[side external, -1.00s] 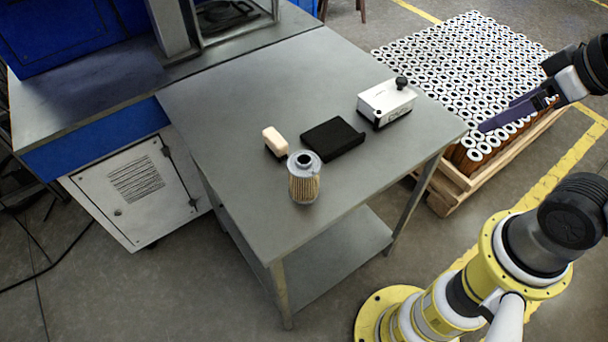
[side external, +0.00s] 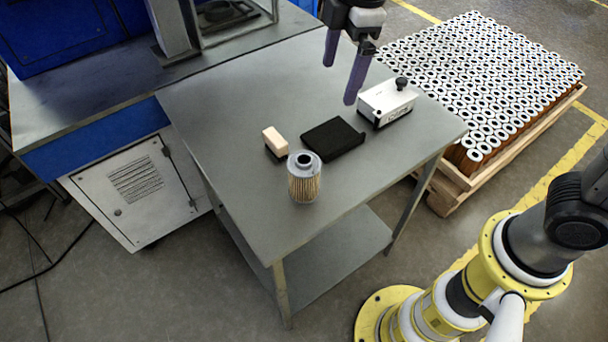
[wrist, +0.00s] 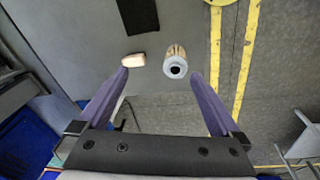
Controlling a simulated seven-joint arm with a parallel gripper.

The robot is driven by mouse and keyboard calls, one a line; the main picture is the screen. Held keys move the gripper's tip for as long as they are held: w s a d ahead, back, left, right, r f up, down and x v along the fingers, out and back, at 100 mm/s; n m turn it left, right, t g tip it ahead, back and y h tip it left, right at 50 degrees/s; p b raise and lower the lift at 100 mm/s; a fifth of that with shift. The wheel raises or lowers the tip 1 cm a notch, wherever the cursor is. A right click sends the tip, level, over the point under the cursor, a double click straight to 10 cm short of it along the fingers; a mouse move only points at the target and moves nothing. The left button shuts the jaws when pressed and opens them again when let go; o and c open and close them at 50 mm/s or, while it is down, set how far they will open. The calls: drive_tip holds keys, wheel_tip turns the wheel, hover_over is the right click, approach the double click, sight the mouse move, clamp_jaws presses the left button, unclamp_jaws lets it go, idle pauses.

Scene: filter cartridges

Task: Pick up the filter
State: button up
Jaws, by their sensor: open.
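The filter (side external: 304,180) stands upright on the grey metal table, near its front edge in the side external view. It has a pleated tan body and a grey ring cap with a dark hole. In the wrist view the filter (wrist: 175,62) shows ahead of the fingers, a little right of centre between them. My gripper (side external: 341,82) is above the back part of the table, its two purple fingers pointing down, apart and empty. In the wrist view my gripper (wrist: 160,74) shows open, with nothing between its fingers.
A pale block (side external: 274,142) and a black tray-like piece (side external: 333,138) lie beside the filter. A white box with a black knob (side external: 387,104) stands behind them. A pallet of many filters (side external: 500,75) stands right of the table. The table's left part is clear.

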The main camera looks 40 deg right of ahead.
drive_tip(key=n+g, duration=0.1)
drive_tip(key=n, duration=0.1)
hover_over(306, 158)
drive_tip(key=shift+h, duration=0.3)
wheel_tip(306, 158, down, 7)
drive_tip(key=shift+w+f, duration=0.1)
drive_tip(key=shift+f, duration=0.05)
wheel_tip(306, 158, down, 8)
drive_tip(key=shift+a+f, duration=0.2)
drive_tip(key=shift+f, duration=2.5)
drive_tip(key=c, duration=1.3)
drive_tip(key=shift+r, duration=0.15)
